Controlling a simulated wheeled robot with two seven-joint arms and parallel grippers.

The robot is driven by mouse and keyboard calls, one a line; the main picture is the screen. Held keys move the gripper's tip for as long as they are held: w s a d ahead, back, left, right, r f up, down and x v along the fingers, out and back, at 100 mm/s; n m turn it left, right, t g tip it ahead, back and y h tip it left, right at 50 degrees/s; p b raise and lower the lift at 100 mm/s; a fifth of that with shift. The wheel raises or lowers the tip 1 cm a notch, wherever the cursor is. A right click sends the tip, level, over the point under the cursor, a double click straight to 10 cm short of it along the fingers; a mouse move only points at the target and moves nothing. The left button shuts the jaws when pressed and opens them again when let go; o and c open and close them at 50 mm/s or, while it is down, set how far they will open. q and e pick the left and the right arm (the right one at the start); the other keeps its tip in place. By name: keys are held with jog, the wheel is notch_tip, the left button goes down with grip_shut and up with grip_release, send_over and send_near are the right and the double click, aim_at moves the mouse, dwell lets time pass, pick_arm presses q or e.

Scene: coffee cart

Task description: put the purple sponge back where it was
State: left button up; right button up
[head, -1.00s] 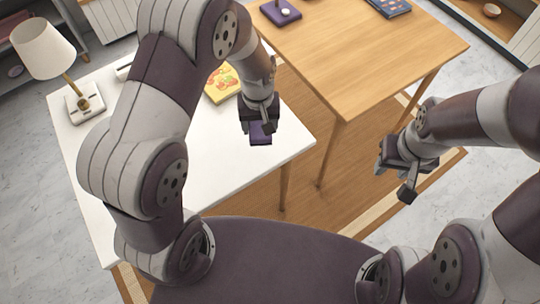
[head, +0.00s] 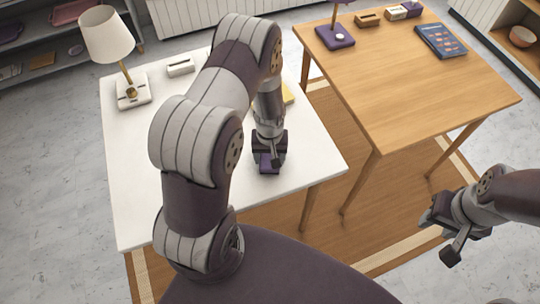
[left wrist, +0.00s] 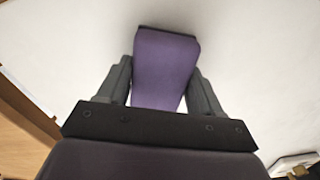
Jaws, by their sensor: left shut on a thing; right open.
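The purple sponge (left wrist: 163,65) is held between the two fingers of my left gripper (left wrist: 165,80) in the left wrist view. In the head view the left gripper (head: 269,160) is over the near right part of the white table (head: 130,200), with the purple sponge (head: 268,166) just showing at its tips. I cannot tell whether the sponge touches the table top. My right gripper (head: 440,232) is open and empty, off to the right above the floor.
A lamp (head: 107,40) and a small pale holder (head: 181,67) stand on the white table. A yellow item (head: 288,94) is partly hidden behind my left arm. The wooden table (head: 400,90) bears a purple lamp base (head: 335,36) and a dark blue book (head: 441,41).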

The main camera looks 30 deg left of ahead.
pick_arm(q)
jog(key=shift+f, duration=0.35)
jog(key=shift+f, duration=0.2)
jog(key=o, duration=1)
jog(key=shift+r, duration=0.1)
notch_tip(320, 180, up, 12)
notch_tip(320, 180, up, 6)
jog(key=m, duration=0.3)
send_over(270, 156)
jog(key=s+d, duration=0.3)
jog(key=s+r+m, duration=0.1)
jog(key=s, duration=0.1)
jog(key=s+d+r+t, duration=0.1)
jog(key=s+d+r+m, duration=0.1)
jog(key=s, duration=0.1)
jog(key=shift+s+d+r+m, duration=0.15)
jog(key=shift+s+r+m, duration=0.15)
jog(key=shift+s+r, duration=0.1)
